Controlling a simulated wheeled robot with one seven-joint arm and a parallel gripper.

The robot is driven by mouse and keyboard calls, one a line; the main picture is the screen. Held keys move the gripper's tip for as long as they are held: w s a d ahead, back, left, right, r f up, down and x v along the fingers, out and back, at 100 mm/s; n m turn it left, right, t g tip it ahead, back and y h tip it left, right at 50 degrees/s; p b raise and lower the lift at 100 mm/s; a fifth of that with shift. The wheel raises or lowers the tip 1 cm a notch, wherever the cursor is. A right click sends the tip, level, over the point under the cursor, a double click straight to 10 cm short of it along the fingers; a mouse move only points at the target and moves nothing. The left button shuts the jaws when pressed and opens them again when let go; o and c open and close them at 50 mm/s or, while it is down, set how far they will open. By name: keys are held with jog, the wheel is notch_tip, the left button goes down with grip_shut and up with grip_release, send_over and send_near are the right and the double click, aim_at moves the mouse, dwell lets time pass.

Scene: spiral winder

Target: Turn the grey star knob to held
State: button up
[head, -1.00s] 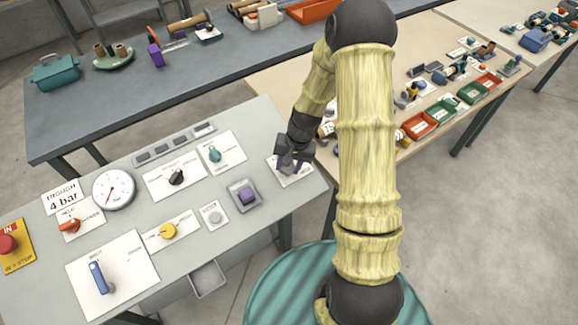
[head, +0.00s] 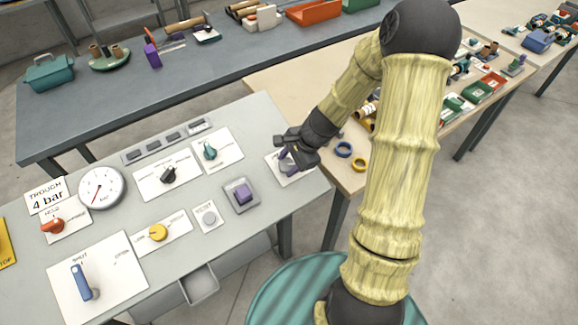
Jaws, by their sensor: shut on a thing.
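My gripper (head: 286,156) is at the right end of the grey control panel (head: 255,120), low over a white label plate (head: 296,179). It is shut on the grey star knob (head: 288,165) on that plate. My fingers and wrist cover most of the knob, and only a small purplish-grey part shows. The plate's lettering is mostly hidden, so I cannot read the knob's position. My wrist comes in tilted from the upper right.
A beige table with blue (head: 343,149) and yellow rings (head: 360,164) stands right behind my gripper.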

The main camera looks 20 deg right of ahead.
jog(key=shift+m+b, duration=0.4)
jog(key=shift+m, duration=0.3)
jog(key=shift+w+r, duration=0.1)
jog(key=o, duration=1)
jog(key=shift+c, duration=0.2)
jog(key=v, duration=1.7)
jog(key=shift+s, duration=0.4)
